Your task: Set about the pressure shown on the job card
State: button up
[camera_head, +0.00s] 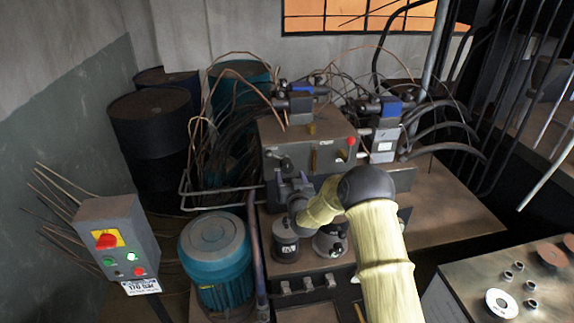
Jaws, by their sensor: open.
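The job card (142,286) is a white tag under the grey control box, and its large print appears to read 170 bar. The hydraulic power unit has a brown-topped valve block (308,140) with a red knob (351,141) and a brass fitting (314,160) on its front. Two round dark fittings with pale labels, the left one (285,240) and the right one (330,240), stand below it. My gripper (284,188) is at the front of the block, above the left fitting. It is open, its fingers are small and dark, and I cannot tell whether they touch anything. My arm partly covers the right fitting.
A blue motor (217,262) is beside the unit. Hoses surround the block. A bench (470,285) with rings and discs is at lower right.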

aim_at(288, 168)
jog(key=p+x, duration=0.1)
jog(key=x, duration=0.4)
jog(key=shift+w, duration=0.3)
jog(key=shift+w+a, duration=0.2)
jog(key=shift+w, duration=0.2)
jog(key=c, duration=1)
